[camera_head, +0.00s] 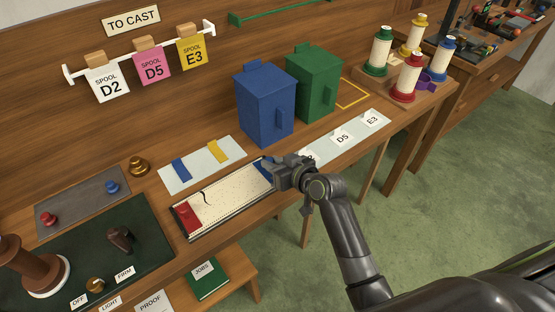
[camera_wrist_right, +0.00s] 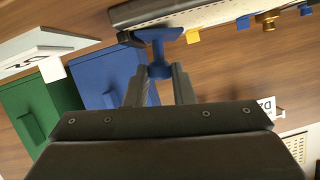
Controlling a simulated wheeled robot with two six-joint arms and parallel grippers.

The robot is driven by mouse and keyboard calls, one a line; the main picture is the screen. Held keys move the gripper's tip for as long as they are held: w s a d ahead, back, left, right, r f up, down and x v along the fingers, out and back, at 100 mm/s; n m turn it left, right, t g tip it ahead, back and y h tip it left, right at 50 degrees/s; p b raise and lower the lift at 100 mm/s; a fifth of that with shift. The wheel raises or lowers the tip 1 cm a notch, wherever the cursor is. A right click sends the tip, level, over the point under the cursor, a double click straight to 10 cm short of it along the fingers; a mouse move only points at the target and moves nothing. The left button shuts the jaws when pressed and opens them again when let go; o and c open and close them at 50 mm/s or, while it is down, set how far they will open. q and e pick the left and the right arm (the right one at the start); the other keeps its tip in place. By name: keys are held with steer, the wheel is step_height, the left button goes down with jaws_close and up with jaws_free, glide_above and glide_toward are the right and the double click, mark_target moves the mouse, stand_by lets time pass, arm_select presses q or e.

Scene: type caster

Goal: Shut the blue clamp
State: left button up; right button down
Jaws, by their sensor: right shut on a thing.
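The blue clamp (camera_head: 263,168) is at the right end of the long cream tray (camera_head: 226,194), partly hidden by my right gripper (camera_head: 282,174). In the right wrist view, the blue clamp (camera_wrist_right: 157,40) shows as a flat blue bar with a narrow stem and a knob. My right gripper (camera_wrist_right: 159,76) is shut on its knob end, between the two fingertips. I cannot tell the clamp's exact angle to the tray. My left gripper is not in view.
A red clamp (camera_head: 187,217) is at the tray's left end, with a dark curved strand on the tray. Blue (camera_head: 265,105) and green (camera_head: 314,82) bins stand behind. A pale mat (camera_head: 200,165) and a dark green mat (camera_head: 80,256) lie to the left.

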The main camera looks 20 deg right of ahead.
steer(key=shift+s+a+f+n+h, duration=0.2)
steer(key=shift+a+n+h, duration=0.3)
steer(key=shift+n, duration=0.2)
steer(key=c, duration=1.2)
jaws_free()
steer(key=shift+c, duration=0.2)
steer(key=b+v, duration=0.1)
steer(key=v, duration=1.6)
steer(key=shift+s, duration=0.3)
steer(key=shift+f, duration=0.1)
